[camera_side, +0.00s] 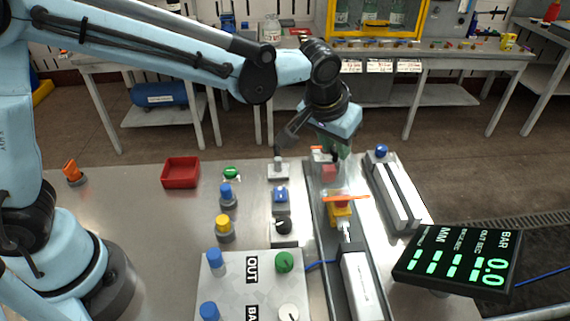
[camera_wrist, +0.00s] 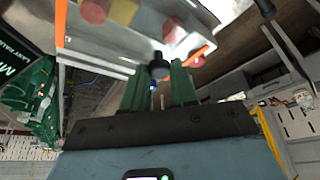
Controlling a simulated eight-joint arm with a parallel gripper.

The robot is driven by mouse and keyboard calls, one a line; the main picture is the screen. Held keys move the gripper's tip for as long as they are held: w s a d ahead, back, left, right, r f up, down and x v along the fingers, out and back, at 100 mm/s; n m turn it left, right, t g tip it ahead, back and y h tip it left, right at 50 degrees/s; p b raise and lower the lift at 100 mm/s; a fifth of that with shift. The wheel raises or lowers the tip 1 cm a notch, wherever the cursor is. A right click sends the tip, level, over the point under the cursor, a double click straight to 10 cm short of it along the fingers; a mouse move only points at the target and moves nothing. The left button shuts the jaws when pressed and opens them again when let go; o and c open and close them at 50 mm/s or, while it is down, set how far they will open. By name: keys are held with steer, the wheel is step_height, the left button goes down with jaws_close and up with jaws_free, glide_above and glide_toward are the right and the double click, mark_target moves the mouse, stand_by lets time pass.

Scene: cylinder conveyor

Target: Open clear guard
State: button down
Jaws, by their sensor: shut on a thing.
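The clear guard (camera_side: 335,188) is a see-through cover over the middle conveyor track, with an orange strip along its near edge. It also shows at the top of the wrist view, with an orange edge strip (camera_wrist: 202,50). My gripper (camera_side: 336,153) is at the far end of the guard, pointing down. In the wrist view my gripper (camera_wrist: 160,68) has its green fingers on either side of a dark knob (camera_wrist: 157,66) by the guard, and is shut on it. The fingertips' contact is partly hidden in the side view. A red block (camera_side: 329,171) shows under the guard.
A control panel (camera_side: 238,270) with coloured knobs stands at the front, beside a cylinder unit (camera_side: 361,285). A readout display (camera_side: 460,262) is at the right. Grey rails (camera_side: 396,195) lie right of the guard. A red tray (camera_side: 181,173) and several buttons stand left.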

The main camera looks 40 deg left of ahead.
steer(key=s+d, duration=1.1)
steer(key=shift+s+d, duration=0.3)
steer(key=shift+s, duration=0.05)
steer(key=c, duration=0.9)
jaws_free()
steer(key=shift+r, duration=0.1)
steer(key=v, duration=1.2)
steer(key=shift+w, duration=0.1)
